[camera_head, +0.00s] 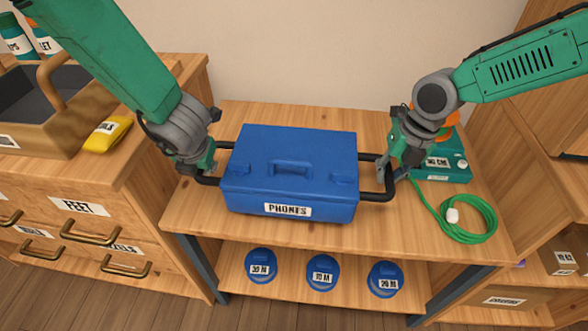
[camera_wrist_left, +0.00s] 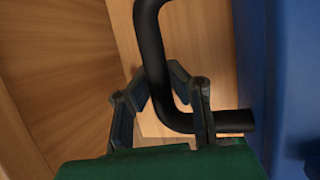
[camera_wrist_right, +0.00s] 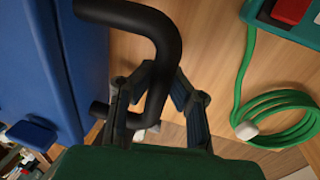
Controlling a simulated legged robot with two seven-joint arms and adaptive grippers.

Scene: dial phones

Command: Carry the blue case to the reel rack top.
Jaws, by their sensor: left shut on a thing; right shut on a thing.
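The blue case (camera_head: 290,150), labelled PHONES, is level over the middle of the wooden reel rack top (camera_head: 400,235). I cannot tell whether it rests on the top or hangs just above it. My left gripper (camera_head: 207,168) is shut on the black side handle at the case's left; the left wrist view shows the fingers around this handle (camera_wrist_left: 155,60). My right gripper (camera_head: 390,168) is shut on the black handle at the right end, also seen in the right wrist view (camera_wrist_right: 150,30). The case hides the wood beneath it.
A green box (camera_head: 445,172) and a coiled green cable (camera_head: 470,238) lie on the rack top's right side. Several blue reels (camera_head: 322,271) stand on the lower shelf. A drawer cabinet (camera_head: 80,207) with a tool tote (camera_head: 75,130) and yellow packet (camera_head: 106,135) is at left.

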